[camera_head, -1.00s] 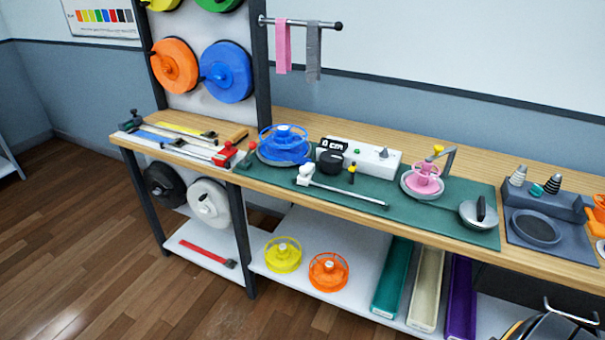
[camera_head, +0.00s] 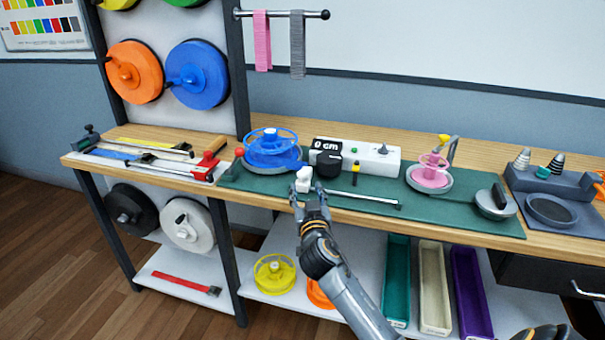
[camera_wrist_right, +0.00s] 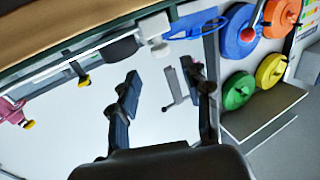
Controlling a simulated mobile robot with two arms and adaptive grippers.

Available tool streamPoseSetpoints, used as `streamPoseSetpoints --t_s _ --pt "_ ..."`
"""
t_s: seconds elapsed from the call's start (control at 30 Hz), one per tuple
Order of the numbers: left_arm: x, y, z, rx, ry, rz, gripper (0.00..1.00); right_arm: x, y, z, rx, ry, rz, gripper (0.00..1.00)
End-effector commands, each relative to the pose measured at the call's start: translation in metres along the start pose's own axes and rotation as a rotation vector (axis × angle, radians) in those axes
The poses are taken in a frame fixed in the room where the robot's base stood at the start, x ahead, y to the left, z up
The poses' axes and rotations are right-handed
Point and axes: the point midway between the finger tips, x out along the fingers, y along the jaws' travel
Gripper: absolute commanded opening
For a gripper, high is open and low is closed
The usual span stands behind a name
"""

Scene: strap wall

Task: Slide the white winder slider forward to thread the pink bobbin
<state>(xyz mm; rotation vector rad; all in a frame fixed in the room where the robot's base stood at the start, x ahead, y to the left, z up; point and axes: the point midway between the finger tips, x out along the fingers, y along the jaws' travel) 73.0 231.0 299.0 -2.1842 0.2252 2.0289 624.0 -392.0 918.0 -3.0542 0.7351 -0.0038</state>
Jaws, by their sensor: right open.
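The white winder slider (camera_head: 304,179) sits at the left end of a thin metal rail (camera_head: 355,196) on the green mat. The pink bobbin (camera_head: 432,174) stands on a round grey base at the right of the mat. My right gripper (camera_head: 308,192) is open, with its fingertips just in front of and below the slider; I cannot tell if they touch it. In the right wrist view the open fingers (camera_wrist_right: 163,92) are empty, and the white slider (camera_wrist_right: 158,47) shows beyond them. My left gripper is not in view.
A blue reel (camera_head: 270,150) stands left of the slider. The bench's front edge runs below my gripper.

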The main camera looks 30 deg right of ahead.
Motion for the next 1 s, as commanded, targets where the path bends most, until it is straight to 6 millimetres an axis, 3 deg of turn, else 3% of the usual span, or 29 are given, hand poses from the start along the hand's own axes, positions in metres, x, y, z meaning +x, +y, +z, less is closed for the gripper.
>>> streamPoseSetpoints --t_s 0.2,0.4,0.87,1.0 --pt "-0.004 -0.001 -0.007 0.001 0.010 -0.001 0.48 0.048 0.000 -0.001 -0.001 0.000 0.001 0.48" --pt "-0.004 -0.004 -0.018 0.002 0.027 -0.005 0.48 0.076 0.000 0.001 -0.002 -0.001 0.001 0.48" --pt "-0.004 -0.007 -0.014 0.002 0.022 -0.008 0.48 0.087 0.000 0.001 0.000 -0.002 -0.001 0.48" --pt "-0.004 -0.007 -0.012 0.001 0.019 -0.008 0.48 0.087 0.000 0.001 0.000 -0.002 -0.001 0.22"
